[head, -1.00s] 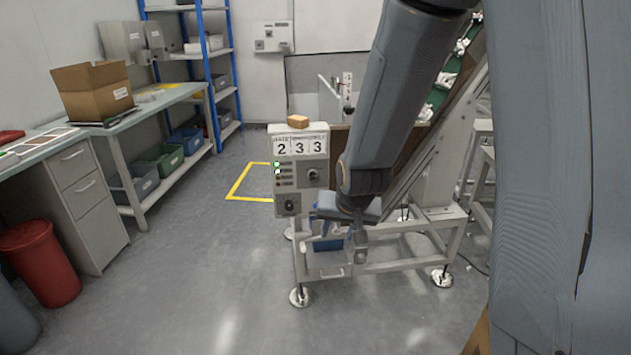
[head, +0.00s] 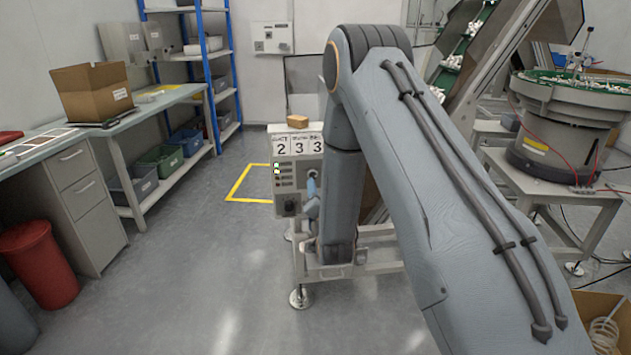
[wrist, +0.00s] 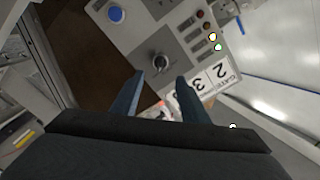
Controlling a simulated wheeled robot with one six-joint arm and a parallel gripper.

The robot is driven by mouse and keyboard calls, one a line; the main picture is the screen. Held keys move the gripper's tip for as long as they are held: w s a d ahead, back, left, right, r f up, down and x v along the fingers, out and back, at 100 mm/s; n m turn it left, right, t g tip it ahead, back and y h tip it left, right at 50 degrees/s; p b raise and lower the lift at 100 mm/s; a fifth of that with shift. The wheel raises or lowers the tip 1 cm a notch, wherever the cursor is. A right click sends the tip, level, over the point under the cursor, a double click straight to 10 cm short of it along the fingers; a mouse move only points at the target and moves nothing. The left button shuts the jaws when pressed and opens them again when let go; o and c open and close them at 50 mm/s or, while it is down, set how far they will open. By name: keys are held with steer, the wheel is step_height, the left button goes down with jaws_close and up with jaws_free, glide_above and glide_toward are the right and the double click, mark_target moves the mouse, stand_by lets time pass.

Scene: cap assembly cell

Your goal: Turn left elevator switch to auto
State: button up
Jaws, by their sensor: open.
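The control box (head: 284,190) stands in the middle of the head view, with number cards reading 2, 3, 3 on top. In the wrist view its grey panel (wrist: 135,42) carries a round dark switch knob (wrist: 159,62). The knob lies ahead of the fingertips, between their lines. My gripper (wrist: 160,77) is open and empty; I cannot tell whether it touches the knob. A second knob (head: 290,205) shows lower left on the panel. Its setting and any labels are too small to read.
A small cardboard box (head: 298,121) sits on top of the control box. Green indicator lights (head: 277,166) are lit on the panel. A bowl feeder (head: 560,120) stands at right. Floor to the left is free, up to a workbench (head: 165,100) and red bin (head: 38,262).

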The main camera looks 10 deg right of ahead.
mark_target(314, 177)
steer(key=w, duration=0.7)
steer(key=shift+w+d+p, duration=0.25)
steer(key=shift+d+p, duration=0.05)
steer(key=shift+p, duration=0.1)
steer(key=shift+c, duration=0.5)
steer(key=c, duration=0.9)
steer(key=shift+n, duration=0.4)
steer(key=n+b, duration=0.1)
steer(key=n, duration=0.2)
steer(key=shift+a, duration=0.1)
steer(key=shift+a+r+n+b, duration=0.1)
steer(key=shift+n+b, duration=0.4)
steer(key=shift+n, duration=2)
